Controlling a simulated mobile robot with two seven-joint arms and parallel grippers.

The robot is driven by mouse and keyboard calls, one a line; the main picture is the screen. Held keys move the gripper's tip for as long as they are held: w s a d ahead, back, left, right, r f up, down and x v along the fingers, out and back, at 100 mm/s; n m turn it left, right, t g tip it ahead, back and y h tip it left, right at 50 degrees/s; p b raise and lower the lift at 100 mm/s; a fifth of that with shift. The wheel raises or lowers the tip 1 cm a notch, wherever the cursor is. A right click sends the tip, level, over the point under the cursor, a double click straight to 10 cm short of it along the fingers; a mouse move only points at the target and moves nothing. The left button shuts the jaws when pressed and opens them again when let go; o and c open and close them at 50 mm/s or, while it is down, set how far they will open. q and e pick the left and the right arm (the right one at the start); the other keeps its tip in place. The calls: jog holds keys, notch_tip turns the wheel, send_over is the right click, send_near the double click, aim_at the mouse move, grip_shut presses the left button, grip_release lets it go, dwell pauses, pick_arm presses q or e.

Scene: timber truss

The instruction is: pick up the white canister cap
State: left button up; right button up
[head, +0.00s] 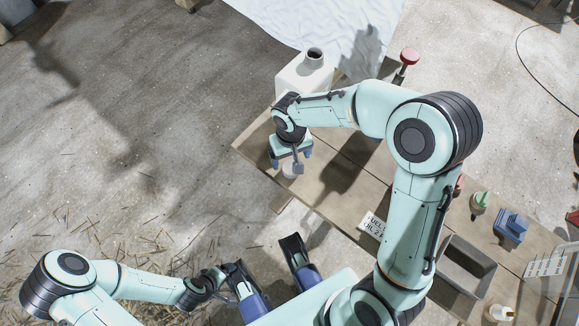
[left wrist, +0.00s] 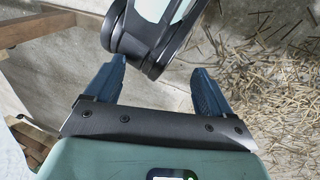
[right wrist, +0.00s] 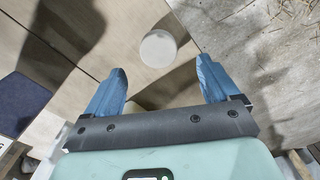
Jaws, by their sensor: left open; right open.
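The white canister cap (right wrist: 158,49) is a round, pale disc lying flat on the wooden boards in the right wrist view. In the head view the cap (head: 290,171) is partly hidden by my right gripper (head: 291,158). In the right wrist view my right gripper (right wrist: 161,68) is open and empty. The cap appears just beyond its fingertips, between their lines and apart from them. A white canister (head: 301,78) with a dark round opening stands near the right wrist. My left gripper (left wrist: 158,58) is open, with one of my own links showing beyond its fingers.
A pale sheet (head: 300,20) lies behind. Bare floor with straw is at the left.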

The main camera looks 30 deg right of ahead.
notch_tip(320, 180, down, 3)
jog(key=shift+s+r, duration=0.15)
jog(key=shift+r, duration=0.05)
notch_tip(320, 180, down, 6)
jog(key=shift+d+r+b, duration=0.15)
jog(key=shift+b, duration=1)
pick_arm(q)
jog(key=shift+t+y, duration=0.4)
jog(key=shift+t, duration=0.2)
jog(key=w+f, duration=0.1)
jog(key=w+a+f, duration=0.1)
jog(key=w+a, duration=0.1)
jog(key=w, duration=0.1)
jog(key=shift+f, duration=0.4)
pick_arm(e)
jog(key=shift+r, duration=0.1)
jog(key=c, duration=1.1)
